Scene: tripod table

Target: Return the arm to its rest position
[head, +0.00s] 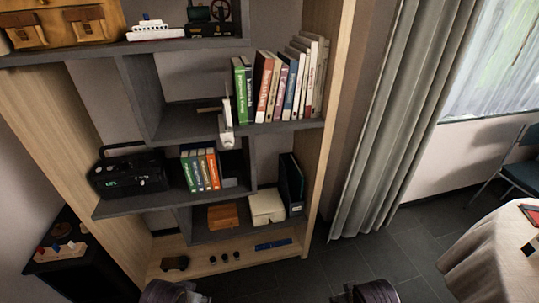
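Neither of my grippers shows in the head view. Two dark grey rounded parts at the bottom edge look like parts of my own arms, one left of the middle and one right of it. They are cut off by the frame, so the rest of both arms is hidden. A tall wooden bookshelf (318,150) with dark shelves stands in front of me.
Books (274,85), a black radio (130,174), colourful books (201,169), a white box (267,206) and a brown box (223,215) stand on the shelves. A white object (226,128) projects at a shelf edge. A cloth-covered table (490,250) stands right. Floor (345,262) between is clear.

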